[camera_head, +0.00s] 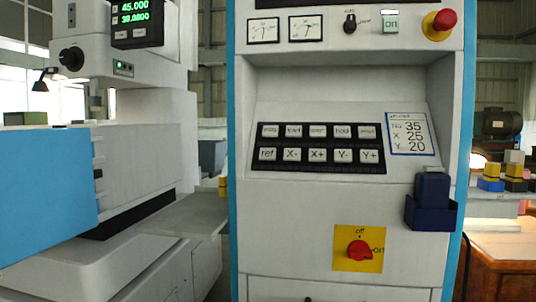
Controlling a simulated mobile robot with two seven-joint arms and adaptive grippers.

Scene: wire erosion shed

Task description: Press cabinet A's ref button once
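A white control cabinet with blue side edges (290,220) fills the middle of the head view; no cabinet letter is legible. Its sloped panel holds a black keypad (320,149) with two rows of white buttons. The ref button (268,154) is the leftmost of the lower row, left of the X- button (292,155). Nothing covers it. Neither of my grippers shows in this view.
Above are two dials, a black knob (350,23), an on button (390,26) and a red mushroom button (445,19). Below are a red rotary switch (359,250) and a dark blue holder (431,213). A machine (140,150) stands left.

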